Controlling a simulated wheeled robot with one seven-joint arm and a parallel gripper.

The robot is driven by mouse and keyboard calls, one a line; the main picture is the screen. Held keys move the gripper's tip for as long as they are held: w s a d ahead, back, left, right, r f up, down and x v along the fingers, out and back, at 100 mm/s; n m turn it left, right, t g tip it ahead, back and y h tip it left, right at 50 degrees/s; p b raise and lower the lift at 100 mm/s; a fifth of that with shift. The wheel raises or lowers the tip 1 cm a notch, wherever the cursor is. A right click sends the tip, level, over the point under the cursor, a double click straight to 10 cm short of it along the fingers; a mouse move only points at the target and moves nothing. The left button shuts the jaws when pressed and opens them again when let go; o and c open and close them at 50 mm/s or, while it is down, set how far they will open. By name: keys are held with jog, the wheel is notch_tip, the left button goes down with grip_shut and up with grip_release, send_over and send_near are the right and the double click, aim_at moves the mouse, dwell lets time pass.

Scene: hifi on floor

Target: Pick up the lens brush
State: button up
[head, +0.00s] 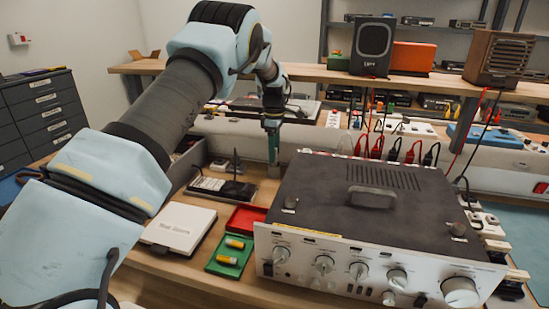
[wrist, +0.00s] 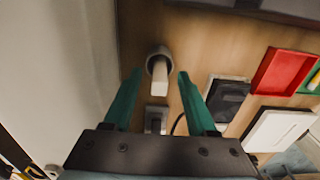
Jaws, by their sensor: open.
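My gripper (head: 273,148) points down beside the amplifier's back left corner in the head view. In the wrist view its green fingers (wrist: 156,82) are apart, with nothing gripped. A small pale object with a round grey end (wrist: 158,60) lies between and just past the fingertips. It looks like the lens brush, but I cannot be sure; whether the fingers touch it is unclear. I cannot make it out in the head view, where my gripper may cover it.
The large amplifier (head: 365,205) stands right of my gripper. A black handheld device (head: 222,188), a red tray (head: 245,218), a green tray with batteries (head: 229,257) and a white box (head: 180,227) lie in front. A small grey object (wrist: 155,120) sits nearer my palm.

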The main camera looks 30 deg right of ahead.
jog(key=shift+f, duration=0.85)
jog(key=shift+c, duration=0.2)
grip_shut()
